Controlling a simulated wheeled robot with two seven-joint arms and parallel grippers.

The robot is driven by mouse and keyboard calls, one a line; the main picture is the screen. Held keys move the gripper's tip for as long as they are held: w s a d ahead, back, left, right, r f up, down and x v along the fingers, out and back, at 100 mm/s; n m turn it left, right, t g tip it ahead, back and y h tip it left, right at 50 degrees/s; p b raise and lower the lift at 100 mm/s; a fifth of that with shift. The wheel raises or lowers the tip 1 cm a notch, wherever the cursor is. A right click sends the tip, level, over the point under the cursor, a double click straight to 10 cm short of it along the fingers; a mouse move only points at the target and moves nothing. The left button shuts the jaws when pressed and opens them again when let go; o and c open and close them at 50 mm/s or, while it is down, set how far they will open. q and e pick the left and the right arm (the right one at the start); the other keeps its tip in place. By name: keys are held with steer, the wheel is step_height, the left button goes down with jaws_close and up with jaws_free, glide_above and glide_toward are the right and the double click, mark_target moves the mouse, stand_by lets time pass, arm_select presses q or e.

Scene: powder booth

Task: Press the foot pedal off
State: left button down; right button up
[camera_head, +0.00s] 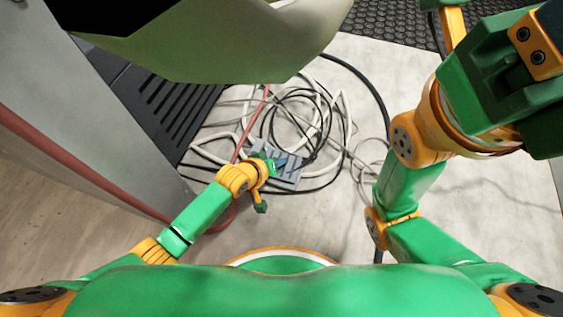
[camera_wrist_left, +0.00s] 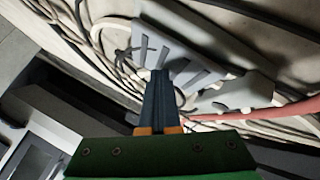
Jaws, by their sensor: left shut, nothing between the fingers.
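The foot pedal (camera_head: 287,176) is a grey-blue ribbed block on the floor among tangled cables in the head view. In the left wrist view the foot pedal (camera_wrist_left: 205,45) fills the upper middle, with raised slats on its face. My left gripper (camera_head: 277,163) reaches down over the pedal's left part. In the left wrist view its dark fingers (camera_wrist_left: 159,78) are shut together and empty, with the tips over the pedal's slats. I cannot tell whether they touch. My right arm is raised at the right; its fingers are not visible.
Black and white cables (camera_head: 318,110) lie coiled around the pedal. A red hose (camera_head: 90,175) runs down the left side past a grey panel (camera_head: 105,105). A pale green hanging part (camera_head: 215,50) covers the top. Pale floor (camera_head: 310,225) is clear in front of the pedal.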

arm_select(q)
steer(key=shift+f, duration=0.15)
stand_by(0.4)
steer(key=shift+f, duration=0.35)
